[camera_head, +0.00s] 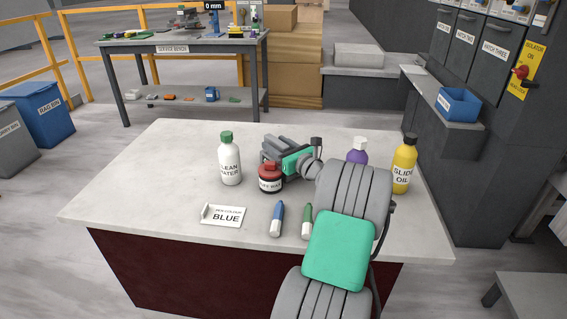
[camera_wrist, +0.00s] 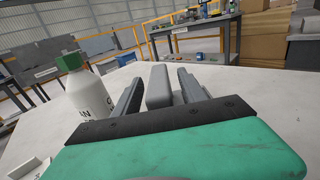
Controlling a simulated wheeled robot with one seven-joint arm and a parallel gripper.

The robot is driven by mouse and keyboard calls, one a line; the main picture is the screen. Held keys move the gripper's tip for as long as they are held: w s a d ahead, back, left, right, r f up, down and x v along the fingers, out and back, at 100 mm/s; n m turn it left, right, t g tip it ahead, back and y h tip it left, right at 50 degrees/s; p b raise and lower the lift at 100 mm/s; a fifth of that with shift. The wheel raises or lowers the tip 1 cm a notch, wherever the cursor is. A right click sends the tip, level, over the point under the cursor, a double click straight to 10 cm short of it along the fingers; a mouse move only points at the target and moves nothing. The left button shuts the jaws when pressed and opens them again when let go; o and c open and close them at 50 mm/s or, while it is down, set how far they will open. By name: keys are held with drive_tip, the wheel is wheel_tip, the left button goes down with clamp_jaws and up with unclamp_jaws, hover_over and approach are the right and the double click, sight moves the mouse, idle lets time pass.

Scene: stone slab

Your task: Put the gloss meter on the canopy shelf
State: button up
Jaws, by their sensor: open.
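My gripper (camera_head: 277,146) reaches over the far middle of the stone slab (camera_head: 140,185). In the wrist view my gripper (camera_wrist: 158,78) has its two dark fingers spread apart. A plain grey block (camera_wrist: 158,90), which looks like the gloss meter, stands between the fingers, with a gap visible on its right side; contact on the left is unclear. In the head view the block is hard to separate from the grey fingers. No label names a canopy shelf; a grey ledge (camera_head: 418,88) holding a blue bin (camera_head: 459,104) is at the right under the hatches.
A clean water bottle (camera_head: 230,163) stands left of my gripper, and a red-lidded jar (camera_head: 270,178) close by. Purple (camera_head: 357,150) and yellow (camera_head: 403,165) bottles stand right. A service bench (camera_head: 172,49) is behind.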

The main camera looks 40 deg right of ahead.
drive_tip(key=shift+w, duration=0.1)
drive_tip(key=shift+c, duration=0.2)
clamp_jaws()
drive_tip(key=shift+r, duration=0.1)
idle(1.0)
